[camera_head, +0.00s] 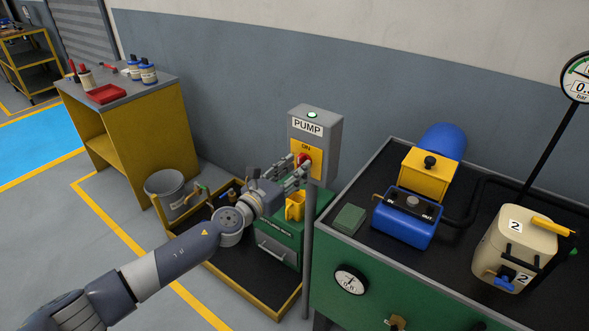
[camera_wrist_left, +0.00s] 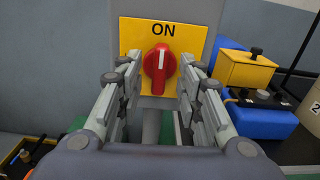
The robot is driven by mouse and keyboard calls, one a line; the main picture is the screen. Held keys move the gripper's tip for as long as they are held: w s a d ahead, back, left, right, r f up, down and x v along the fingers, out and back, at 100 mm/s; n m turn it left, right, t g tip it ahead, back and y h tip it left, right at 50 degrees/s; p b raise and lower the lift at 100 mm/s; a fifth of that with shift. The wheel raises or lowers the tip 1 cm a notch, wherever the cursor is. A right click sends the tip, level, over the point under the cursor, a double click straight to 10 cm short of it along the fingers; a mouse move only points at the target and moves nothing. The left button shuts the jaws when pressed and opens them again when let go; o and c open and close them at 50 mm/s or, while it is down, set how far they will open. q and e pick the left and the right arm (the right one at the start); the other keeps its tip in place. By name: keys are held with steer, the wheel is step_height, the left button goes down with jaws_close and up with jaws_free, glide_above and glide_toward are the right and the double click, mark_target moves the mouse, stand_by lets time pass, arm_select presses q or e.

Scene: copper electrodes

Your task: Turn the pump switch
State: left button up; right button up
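The pump switch is a red rotary knob (camera_wrist_left: 158,66) on a yellow plate (camera_wrist_left: 129,38) marked ON, on the front of a grey box (camera_head: 327,134) labelled PUMP. A lit green lamp (camera_head: 312,114) is on top of the box. The knob's ridge stands upright in the left wrist view. My left gripper (camera_head: 304,166) is open in front of the knob; its fingers (camera_wrist_left: 156,82) lie left and right of it with gaps, not touching it as far as I can tell. In the head view the fingers partly cover the knob (camera_head: 305,159). My right gripper is not in view.
A grey post (camera_head: 308,248) stands below the box, beside my left wrist. A green bench (camera_head: 355,225) with a blue unit (camera_head: 405,220) and a beige container (camera_head: 497,240) is at the right. A yellow tray (camera_head: 276,314) and a bucket (camera_head: 166,191) stand on the floor left.

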arm_select(q)
steer(key=p+v, duration=0.1)
steer(key=v, duration=0.5)
steer(key=shift+w, duration=0.1)
stand_by(0.3)
steer(key=v, duration=1.2)
